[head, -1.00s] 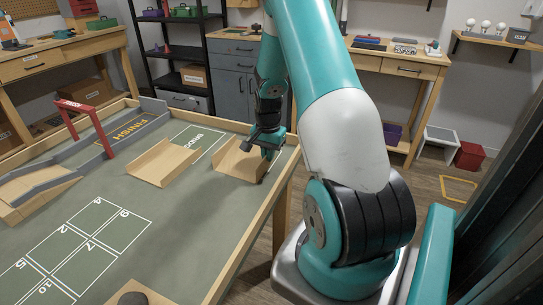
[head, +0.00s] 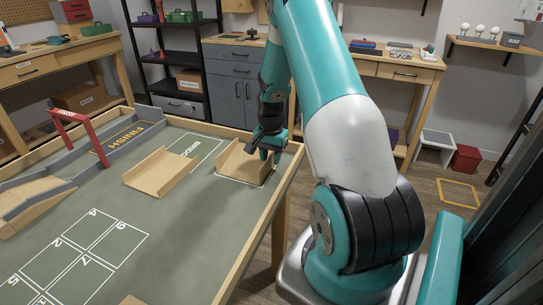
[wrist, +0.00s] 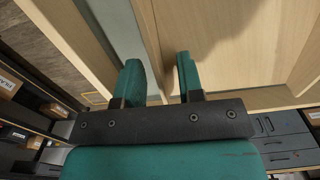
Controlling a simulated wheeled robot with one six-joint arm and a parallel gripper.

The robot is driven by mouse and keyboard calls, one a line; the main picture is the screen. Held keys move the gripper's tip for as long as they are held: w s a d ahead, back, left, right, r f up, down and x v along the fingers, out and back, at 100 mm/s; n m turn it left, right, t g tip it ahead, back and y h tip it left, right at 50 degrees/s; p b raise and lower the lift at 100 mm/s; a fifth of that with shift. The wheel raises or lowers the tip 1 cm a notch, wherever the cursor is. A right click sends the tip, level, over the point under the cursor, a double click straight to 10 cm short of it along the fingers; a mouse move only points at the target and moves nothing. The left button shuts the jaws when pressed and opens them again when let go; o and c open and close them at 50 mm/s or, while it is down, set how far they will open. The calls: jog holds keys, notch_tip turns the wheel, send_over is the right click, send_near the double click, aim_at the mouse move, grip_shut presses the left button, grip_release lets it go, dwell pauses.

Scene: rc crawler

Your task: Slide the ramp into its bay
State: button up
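The ramp (head: 238,160), a light wooden channel with low side walls, stands on the green table mat near the far right corner. A white-outlined bay (head: 246,184) shows along its near edge; the rest of that outline is hidden under the ramp and my arm. My gripper (head: 270,148) is low at the ramp's right side. The ramp floor (wrist: 235,45) shows to the right of the fingers.
A similar wooden channel (head: 160,172) stands to the left, next to a labelled white rectangle (head: 203,150). A red arch (head: 75,135) and a FINISH lane (head: 125,135) are farther left. The wooden table rim (head: 262,225) runs close on the right. Numbered squares (head: 85,245) lie clear.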

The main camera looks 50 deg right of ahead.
notch_tip(320, 180, up, 17)
jog(key=shift+r+p, duration=0.2)
jog(key=shift+p, duration=0.1)
dwell(0.4)
dwell(0.4)
